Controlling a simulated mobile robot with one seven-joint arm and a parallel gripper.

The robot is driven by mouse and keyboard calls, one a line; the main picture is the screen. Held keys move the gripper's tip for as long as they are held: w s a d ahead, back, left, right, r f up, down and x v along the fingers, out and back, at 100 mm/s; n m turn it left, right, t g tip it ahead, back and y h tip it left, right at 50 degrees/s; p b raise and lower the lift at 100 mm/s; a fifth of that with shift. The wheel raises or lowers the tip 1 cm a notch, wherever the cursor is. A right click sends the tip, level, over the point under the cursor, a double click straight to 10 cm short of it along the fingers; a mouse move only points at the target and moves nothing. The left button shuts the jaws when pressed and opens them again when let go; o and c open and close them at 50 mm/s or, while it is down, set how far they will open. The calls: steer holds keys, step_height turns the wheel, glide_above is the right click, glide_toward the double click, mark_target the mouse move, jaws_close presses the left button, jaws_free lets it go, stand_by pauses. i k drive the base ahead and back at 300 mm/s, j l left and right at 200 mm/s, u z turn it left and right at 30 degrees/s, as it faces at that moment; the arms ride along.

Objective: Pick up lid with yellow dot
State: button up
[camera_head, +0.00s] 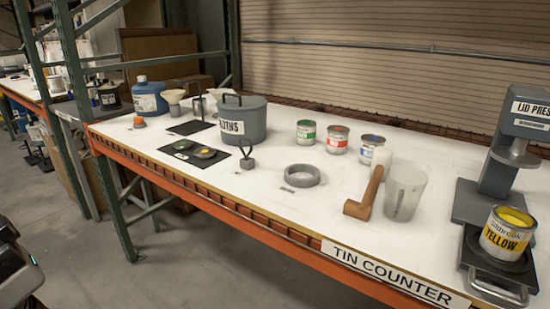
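The lid with the yellow dot (206,153) lies flat on a black mat (173,153) on the white counter, left of the middle in the head view. A second lid with a green dot (184,145) lies beside it to the left on the same mat. An open yellow paint tin (506,236) stands on the lid press (503,160) at the right. I cannot make out my gripper in this view; dark parts at the lower left edge are too cut off to identify.
A grey cloths pot (243,119) stands behind the lids. A dark tool with a looped handle (246,155) stands to their right. A grey ring (302,176), several tins, a wooden tool (364,199) and a clear cup (404,193) stand further right. A green rack post (90,125) rises at the left.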

mark_target(205, 152)
steer(key=i, duration=0.75)
steer(key=i+j, duration=0.15)
steer(key=i, duration=0.65)
